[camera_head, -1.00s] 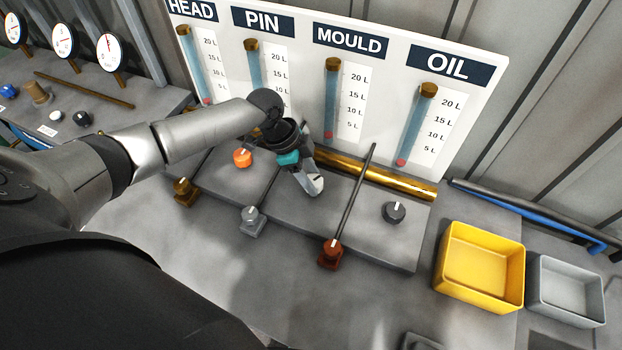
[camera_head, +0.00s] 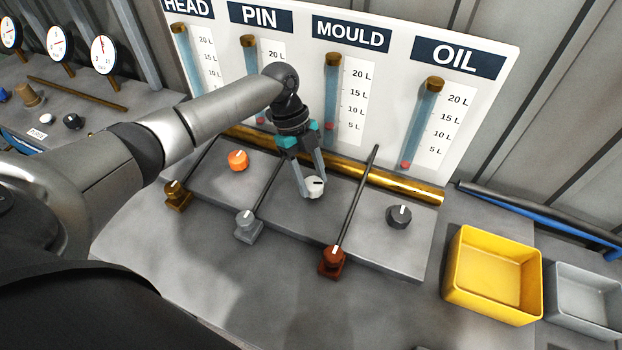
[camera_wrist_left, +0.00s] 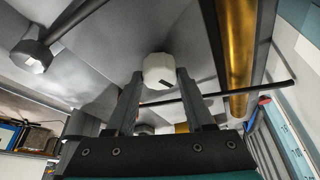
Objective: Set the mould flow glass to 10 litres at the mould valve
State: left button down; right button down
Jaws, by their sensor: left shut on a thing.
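The mould flow glass (camera_head: 331,92) is a blue tube under the MOULD sign (camera_head: 351,34). Its red float (camera_head: 329,126) sits low, near the 5 L mark, well below 10 L. A white knob with a dark pointer line, the mould valve (camera_head: 314,190), stands on the grey panel below it. My left gripper (camera_head: 313,183) points down and is shut on this knob, one finger on each side. In the left wrist view the white knob (camera_wrist_left: 158,70) sits between the fingertips. My right gripper is not in view.
A thin dark rod (camera_head: 357,200) rises from a red-brown knob (camera_head: 331,262) right of my gripper. A brass pipe (camera_head: 400,185) runs behind. An orange knob (camera_head: 238,160) and dark grey knob (camera_head: 399,216) flank the white one. A yellow bin (camera_head: 495,275) stands at right.

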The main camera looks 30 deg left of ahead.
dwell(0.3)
pick_arm(q)
jog(key=shift+c, duration=1.4)
grip_release()
jog(key=v, duration=1.5)
jog(key=shift+r, duration=0.2)
jog(key=shift+d+f, duration=0.1)
jog(key=shift+d, duration=0.05)
